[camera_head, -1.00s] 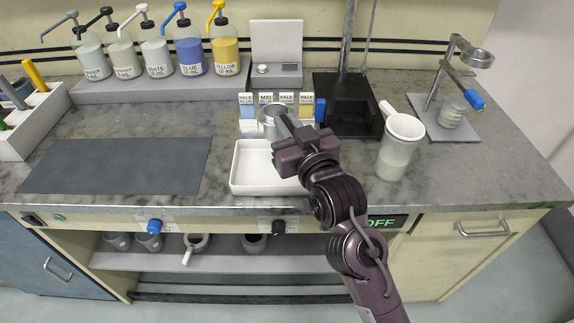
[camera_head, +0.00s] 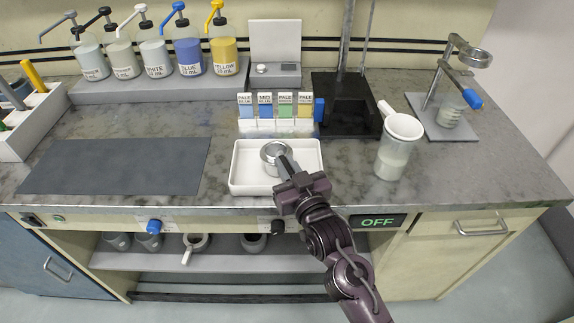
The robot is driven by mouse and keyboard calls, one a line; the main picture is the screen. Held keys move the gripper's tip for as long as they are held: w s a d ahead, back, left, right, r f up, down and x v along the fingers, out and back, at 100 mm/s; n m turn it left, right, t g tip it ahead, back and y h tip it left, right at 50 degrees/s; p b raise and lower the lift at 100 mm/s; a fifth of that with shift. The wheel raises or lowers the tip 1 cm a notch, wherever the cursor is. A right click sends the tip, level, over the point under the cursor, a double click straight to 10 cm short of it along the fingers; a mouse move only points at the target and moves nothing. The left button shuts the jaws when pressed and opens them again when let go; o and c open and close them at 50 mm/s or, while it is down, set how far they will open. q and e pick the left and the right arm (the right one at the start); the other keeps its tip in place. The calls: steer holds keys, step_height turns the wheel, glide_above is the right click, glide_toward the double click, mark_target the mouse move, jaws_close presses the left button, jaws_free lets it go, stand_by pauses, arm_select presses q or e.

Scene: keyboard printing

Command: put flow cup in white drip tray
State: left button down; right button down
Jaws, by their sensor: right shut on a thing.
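The flow cup (camera_head: 272,153) is a small round grey metal cup with an open top. It shows over the white drip tray (camera_head: 242,183), a shallow rectangular tray near the counter's front edge. My right gripper (camera_head: 287,168) is shut on the cup's right side and comes in from the lower right. The cup is upright or nearly so. I cannot tell whether its base touches the tray floor. My left gripper is not in view.
Colour cards (camera_head: 275,110) stand behind the tray. A black stand (camera_head: 345,112) is at back right. A white-handled beaker (camera_head: 397,150) stands right of the tray, and a ring stand (camera_head: 447,115) is farther right. A dark mat (camera_head: 115,166) lies left.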

steer(key=shift+f, duration=0.1)
steer(key=c, duration=1.4)
jaws_free()
steer(key=b+v, duration=0.1)
steer(key=v, duration=1.1)
steer(key=shift+b, duration=0.4)
